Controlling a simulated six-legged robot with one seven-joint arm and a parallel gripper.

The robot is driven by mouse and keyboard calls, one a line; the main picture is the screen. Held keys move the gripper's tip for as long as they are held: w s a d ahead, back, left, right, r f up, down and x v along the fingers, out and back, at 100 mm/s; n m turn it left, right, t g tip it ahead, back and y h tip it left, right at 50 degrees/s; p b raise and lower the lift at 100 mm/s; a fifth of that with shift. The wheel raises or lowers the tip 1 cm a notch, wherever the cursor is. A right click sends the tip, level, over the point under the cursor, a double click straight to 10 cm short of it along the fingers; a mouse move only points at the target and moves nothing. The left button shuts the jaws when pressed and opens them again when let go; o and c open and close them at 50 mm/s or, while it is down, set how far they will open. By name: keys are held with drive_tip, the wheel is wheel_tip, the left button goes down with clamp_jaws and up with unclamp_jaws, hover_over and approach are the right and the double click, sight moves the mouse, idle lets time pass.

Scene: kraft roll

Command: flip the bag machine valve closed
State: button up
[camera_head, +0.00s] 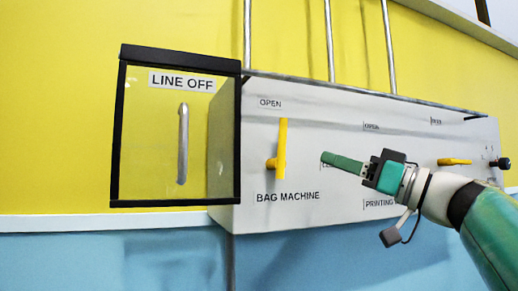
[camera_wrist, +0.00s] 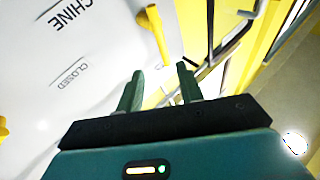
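The bag machine valve is a yellow lever (camera_head: 282,148) on the white panel, above the BAG MACHINE label. It stands upright, its upper end under the OPEN label. In the wrist view, the lever (camera_wrist: 155,32) lies beyond my fingertips, in line with the gap between them. The CLOSED label (camera_wrist: 72,75) is left of my fingers there. My gripper (camera_head: 325,157) is right of the lever in the head view, apart from it. In the wrist view, my gripper (camera_wrist: 160,72) has its two green fingers spread with nothing between them.
A clear black-framed cover (camera_head: 160,125) marked LINE OFF, with a grey handle (camera_head: 183,145), stands left of the lever. A second yellow lever (camera_head: 455,161) lies level farther right on the panel (camera_head: 240,215), beyond my wrist. Pipes rise above the panel.

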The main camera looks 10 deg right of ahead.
sight(286, 134)
drive_tip(key=shift+n, duration=0.3)
drive_tip(key=x, duration=0.4)
drive_tip(key=r+x, duration=0.1)
drive_tip(key=x, duration=0.4)
drive_tip(key=r+x, duration=0.1)
drive_tip(key=x, duration=0.3)
drive_tip(key=shift+s+d+r, duration=0.1)
drive_tip(key=shift+s+r, duration=0.05)
drive_tip(key=shift+s, duration=0.05)
clamp_jaws()
